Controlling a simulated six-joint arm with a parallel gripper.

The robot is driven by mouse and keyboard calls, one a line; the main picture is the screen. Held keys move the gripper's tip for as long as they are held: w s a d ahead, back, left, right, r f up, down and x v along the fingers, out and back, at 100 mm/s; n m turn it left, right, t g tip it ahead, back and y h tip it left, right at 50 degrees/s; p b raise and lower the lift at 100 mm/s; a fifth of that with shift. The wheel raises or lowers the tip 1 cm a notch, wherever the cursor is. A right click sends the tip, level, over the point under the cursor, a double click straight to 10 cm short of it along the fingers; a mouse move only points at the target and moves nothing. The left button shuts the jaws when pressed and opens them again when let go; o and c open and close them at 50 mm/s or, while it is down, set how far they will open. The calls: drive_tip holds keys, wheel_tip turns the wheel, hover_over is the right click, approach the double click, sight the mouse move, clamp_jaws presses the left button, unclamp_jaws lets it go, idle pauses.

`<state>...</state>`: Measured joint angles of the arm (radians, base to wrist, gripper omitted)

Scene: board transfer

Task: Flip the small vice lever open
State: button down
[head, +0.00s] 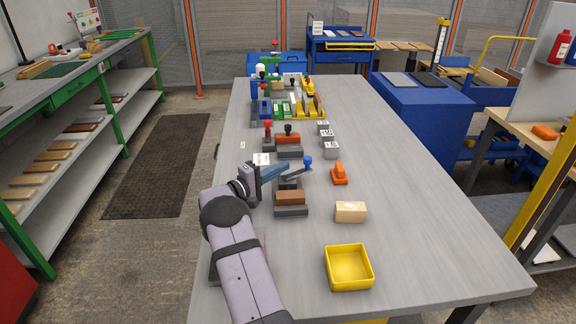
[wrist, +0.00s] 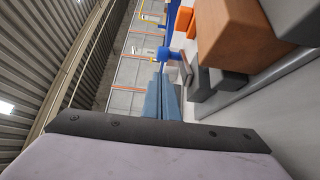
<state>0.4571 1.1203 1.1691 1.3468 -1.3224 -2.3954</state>
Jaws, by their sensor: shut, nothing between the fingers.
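The small vice (head: 291,210) stands on the table, a grey body with a brown block in its jaws. Its lever (head: 299,173) is a grey arm ending in a blue knob (head: 308,159), which points up and to the right. My gripper (head: 284,166) has blue fingers, shut and empty, just left of the knob and above the vice's far end. In the wrist view the shut fingers (wrist: 165,75) point toward the blue knob (wrist: 168,53), which shows just beyond their tips. The brown block (wrist: 240,30) is on the right. I cannot tell whether the fingers touch the lever.
An orange object (head: 339,174), a light wooden block (head: 350,212) and a yellow tray (head: 347,286) stand right of the vice. Another vice with a red-brown block (head: 288,139) is farther back, with small grey blocks (head: 329,150) beside it. The table's right side is clear.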

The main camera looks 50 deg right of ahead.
drive_tip(key=shift+a, duration=0.25)
drive_tip(key=c, duration=2.4)
unclamp_jaws()
drive_tip(key=o, duration=0.6)
drive_tip(key=shift+r, duration=0.1)
drive_tip(key=shift+o, duration=1.4)
drive_tip(key=shift+r+p, duration=0.2)
drive_tip(key=shift+p, duration=0.1)
drive_tip(key=shift+r+p, duration=0.9)
drive_tip(key=shift+r, duration=0.05)
drive_tip(key=w+d+r+m+t+y+p, duration=0.1)
drive_tip(key=w+d+r+t+p, duration=0.35)
drive_tip(key=w+t, duration=0.35)
drive_tip(key=m+g+y+p, duration=0.4)
drive_tip(key=m+y+p, duration=0.6)
drive_tip(key=y, duration=0.3)
approach(308, 158)
drive_tip(key=shift+p+x, duration=1.2)
drive_tip(key=shift+x, duration=2.9)
